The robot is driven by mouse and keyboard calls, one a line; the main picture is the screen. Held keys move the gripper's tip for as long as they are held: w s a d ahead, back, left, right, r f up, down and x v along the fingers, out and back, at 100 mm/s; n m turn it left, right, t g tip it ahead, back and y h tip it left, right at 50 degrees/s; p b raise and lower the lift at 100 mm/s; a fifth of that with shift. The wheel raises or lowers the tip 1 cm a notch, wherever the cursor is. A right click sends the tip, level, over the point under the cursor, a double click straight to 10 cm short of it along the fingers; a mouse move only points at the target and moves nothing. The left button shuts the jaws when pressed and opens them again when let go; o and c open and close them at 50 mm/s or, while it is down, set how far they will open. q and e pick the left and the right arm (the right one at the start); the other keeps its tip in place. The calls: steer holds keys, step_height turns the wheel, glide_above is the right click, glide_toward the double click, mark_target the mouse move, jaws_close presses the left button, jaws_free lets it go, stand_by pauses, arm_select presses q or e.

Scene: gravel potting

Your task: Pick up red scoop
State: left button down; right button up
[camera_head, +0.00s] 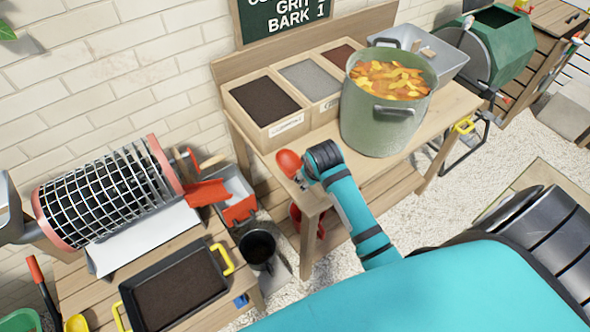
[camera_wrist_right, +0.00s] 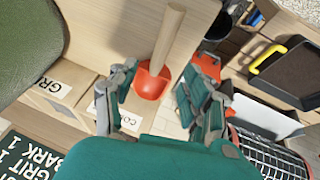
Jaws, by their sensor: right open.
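The red scoop (camera_head: 288,162) lies at the left front corner of the wooden bench (camera_head: 327,195). In the right wrist view its red bowl (camera_wrist_right: 151,84) and pale wooden handle (camera_wrist_right: 170,35) show clearly. My right gripper (camera_head: 302,179) is right at the scoop in the head view, and its arm hides the handle there. In the right wrist view my right gripper (camera_wrist_right: 160,80) is open, with one finger on each side of the scoop and gaps between. My left gripper is not in view.
Bins of dark soil (camera_head: 264,100) and grey grit (camera_head: 310,77) stand behind the scoop. A large green pot (camera_head: 382,128) of leaves stands to the right. A mesh drum (camera_head: 105,195) and black tray (camera_head: 172,288) are on the lower left table.

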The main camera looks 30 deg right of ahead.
steer(key=x, duration=0.4)
steer(key=p+x, duration=0.1)
steer(key=x, duration=0.4)
steer(key=shift+w+f, duration=0.15)
steer(key=shift+w, duration=0.2)
steer(key=shift+c, duration=0.2)
jaws_close()
